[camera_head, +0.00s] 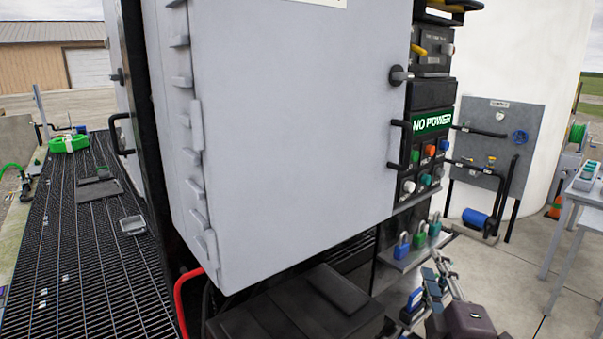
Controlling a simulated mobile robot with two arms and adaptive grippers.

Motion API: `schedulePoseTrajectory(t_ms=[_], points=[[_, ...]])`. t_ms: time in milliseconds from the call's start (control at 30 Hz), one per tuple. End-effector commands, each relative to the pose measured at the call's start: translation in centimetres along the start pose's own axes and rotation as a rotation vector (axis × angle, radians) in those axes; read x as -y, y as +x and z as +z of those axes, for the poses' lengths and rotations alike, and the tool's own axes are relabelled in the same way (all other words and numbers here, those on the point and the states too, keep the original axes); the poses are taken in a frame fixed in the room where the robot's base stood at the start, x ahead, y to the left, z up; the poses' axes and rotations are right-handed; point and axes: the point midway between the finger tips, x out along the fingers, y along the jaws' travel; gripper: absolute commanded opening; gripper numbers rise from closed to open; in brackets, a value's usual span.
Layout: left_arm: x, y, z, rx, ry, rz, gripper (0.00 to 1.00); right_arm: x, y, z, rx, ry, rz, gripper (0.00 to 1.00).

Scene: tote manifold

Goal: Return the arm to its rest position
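My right gripper (437,270) shows small at the lower right, with its dark wrist part (470,320) at the bottom edge. Its grey fingers point up and away, below the padlock shelf. At this size I cannot tell how far apart the fingers are. A blue item (415,299) shows just left of the gripper; I cannot tell whether they touch. My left gripper is not in view.
A large grey cabinet (290,130) fills the middle. A control panel marked NO POWER (432,122) and a shelf (412,258) with blue padlock (401,247) and green padlocks adjoin it. A table (585,197) stands at right; open floor (510,285) lies between.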

Motion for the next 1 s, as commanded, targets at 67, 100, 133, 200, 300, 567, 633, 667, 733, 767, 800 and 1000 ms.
schedulePoseTrajectory(t_ms=[67,100,133,200,300,567,633,667,733,767,800,1000], points=[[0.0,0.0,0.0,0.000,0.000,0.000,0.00,5.7,-2.7,1.9,0.094,0.165,-0.159,0.28],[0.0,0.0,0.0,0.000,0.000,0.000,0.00,8.2,-4.2,2.6,0.144,0.242,-0.231,0.28],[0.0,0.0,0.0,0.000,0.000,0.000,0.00,10.1,-5.5,3.2,0.183,0.297,-0.285,0.28],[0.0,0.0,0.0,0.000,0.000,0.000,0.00,14.3,-8.7,4.1,0.277,0.419,-0.408,0.28],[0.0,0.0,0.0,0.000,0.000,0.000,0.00,19.5,-14.2,5.0,0.420,0.574,-0.573,0.28],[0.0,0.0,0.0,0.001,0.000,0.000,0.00,27.1,-27.3,4.8,0.748,0.835,-0.888,0.28],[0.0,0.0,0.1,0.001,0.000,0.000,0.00,28.2,-30.4,4.5,0.825,0.881,-0.952,0.28],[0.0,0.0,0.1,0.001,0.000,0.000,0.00,28.6,-31.7,4.3,0.858,0.900,-0.979,0.28],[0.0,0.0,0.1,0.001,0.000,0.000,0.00,29.2,-34.7,3.8,0.933,0.939,-1.039,0.28],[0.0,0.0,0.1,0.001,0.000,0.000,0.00,29.5,-36.0,3.6,0.966,0.954,-1.064,0.28],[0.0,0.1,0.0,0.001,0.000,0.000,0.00,30.7,-35.5,3.9,0.968,0.950,-1.064,0.28],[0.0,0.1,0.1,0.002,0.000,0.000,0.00,36.6,-34.9,5.0,0.979,0.934,-1.078,0.28]])
